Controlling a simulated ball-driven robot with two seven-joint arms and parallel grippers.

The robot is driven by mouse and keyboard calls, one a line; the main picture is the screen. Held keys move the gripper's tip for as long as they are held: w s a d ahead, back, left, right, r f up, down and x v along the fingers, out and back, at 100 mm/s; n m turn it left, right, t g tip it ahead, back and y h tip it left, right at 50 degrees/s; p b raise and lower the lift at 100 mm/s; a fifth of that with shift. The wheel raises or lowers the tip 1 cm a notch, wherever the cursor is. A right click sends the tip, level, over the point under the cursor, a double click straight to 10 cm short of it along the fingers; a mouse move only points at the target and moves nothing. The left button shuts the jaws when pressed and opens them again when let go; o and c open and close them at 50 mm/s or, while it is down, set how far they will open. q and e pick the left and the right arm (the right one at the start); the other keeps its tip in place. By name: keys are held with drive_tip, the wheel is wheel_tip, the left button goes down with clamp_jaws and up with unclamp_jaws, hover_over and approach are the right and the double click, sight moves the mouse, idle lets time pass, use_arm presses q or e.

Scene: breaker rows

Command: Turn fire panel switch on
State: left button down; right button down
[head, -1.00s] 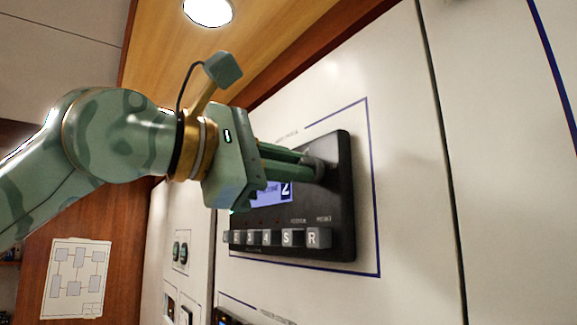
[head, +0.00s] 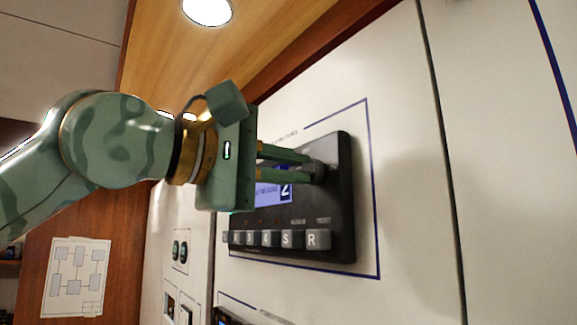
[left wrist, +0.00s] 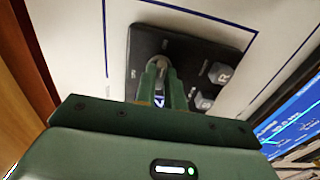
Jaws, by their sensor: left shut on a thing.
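The fire panel (head: 341,215) is a black unit on the white wall, with a lit blue display and a row of square lettered buttons (head: 288,239) below it. A round grey knob-like switch (head: 318,172) sticks out at its upper right. My left gripper (head: 306,167) is shut on this switch, its two green fingers on either side of it. In the left wrist view the fingertips (left wrist: 163,70) meet the switch (left wrist: 160,61), and the fingers partly hide it and the display. The printed labels around the switch are too small to read. My right gripper is not in view.
A blue line (head: 371,190) frames the panel on the white wall. A lit blue screen (left wrist: 295,105) shows at the right in the left wrist view. Smaller wall controls (head: 180,252) are at lower left. A paper diagram (head: 76,278) hangs on the wood wall.

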use_arm(q)
drive_tip(key=c, duration=1.5)
unclamp_jaws()
drive_tip(key=b+v, duration=0.4)
drive_tip(key=v, duration=1.2)
drive_tip(key=shift+s+a, duration=0.15)
drive_tip(key=shift+s, duration=0.05)
